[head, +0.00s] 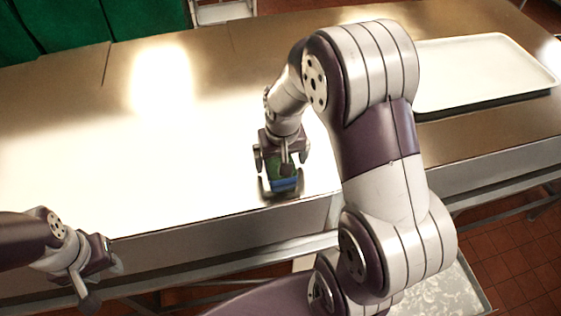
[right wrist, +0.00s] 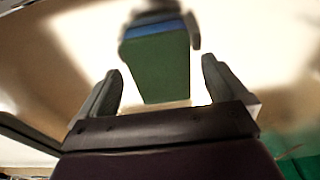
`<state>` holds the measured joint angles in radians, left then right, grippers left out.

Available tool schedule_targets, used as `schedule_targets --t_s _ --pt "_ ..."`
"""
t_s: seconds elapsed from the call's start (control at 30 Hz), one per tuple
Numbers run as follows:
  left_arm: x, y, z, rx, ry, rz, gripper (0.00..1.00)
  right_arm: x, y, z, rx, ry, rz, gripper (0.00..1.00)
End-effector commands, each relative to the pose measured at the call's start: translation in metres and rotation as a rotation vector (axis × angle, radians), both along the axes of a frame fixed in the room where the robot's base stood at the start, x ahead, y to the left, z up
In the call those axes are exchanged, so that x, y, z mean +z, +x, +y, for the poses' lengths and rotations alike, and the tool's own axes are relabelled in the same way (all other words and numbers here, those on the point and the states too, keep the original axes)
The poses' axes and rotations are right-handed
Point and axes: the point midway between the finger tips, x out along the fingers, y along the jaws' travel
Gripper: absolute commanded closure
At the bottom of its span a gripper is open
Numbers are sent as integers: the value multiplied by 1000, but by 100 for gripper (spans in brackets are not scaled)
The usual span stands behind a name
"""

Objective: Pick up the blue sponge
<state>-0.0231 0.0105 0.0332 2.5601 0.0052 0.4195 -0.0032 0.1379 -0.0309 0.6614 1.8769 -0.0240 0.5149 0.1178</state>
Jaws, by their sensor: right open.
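The blue sponge (head: 285,183), with a green face, sits on the shiny metal counter near its front edge. In the right wrist view the sponge (right wrist: 160,65) shows mostly its green face, with a blue band at the far end. My right gripper (head: 281,172) is over the sponge. In the wrist view its two fingers (right wrist: 160,85) are apart, one on each side of the sponge, with gaps visible. My left gripper (head: 88,280) hangs low in front of the counter at the lower left, away from the sponge; its jaws are too unclear to read.
A white tray (head: 485,72) lies on the counter at the right, behind my right arm. The counter (head: 110,190) left of the sponge is clear and glaring. Green containers (head: 65,24) stand behind at the upper left. Red tiles (head: 510,255) cover the floor.

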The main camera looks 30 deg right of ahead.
Motion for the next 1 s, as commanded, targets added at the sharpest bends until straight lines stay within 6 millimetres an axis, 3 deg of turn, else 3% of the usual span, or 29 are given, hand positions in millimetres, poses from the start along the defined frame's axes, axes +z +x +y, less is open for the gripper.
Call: schedule_targets --t_s 0.1,0.27,0.3,0.73,0.97,1.0 --pt "-1 0 0 0 0 0 62 0 0 0 0 0 -1 4" --pt "-1 0 0 0 0 0 62 0 0 0 0 0 -1 56" --pt "-1 0 0 0 0 0 62 0 0 0 0 0 -1 60" --pt "-4 0 0 0 0 0 62 6 1 0 0 0 -4 65" --pt "-18 0 0 0 0 0 62 39 1 0 -1 -1 -7 65" --pt "-20 0 0 0 0 0 62 44 -6 -6 -5 -1 -6 65"
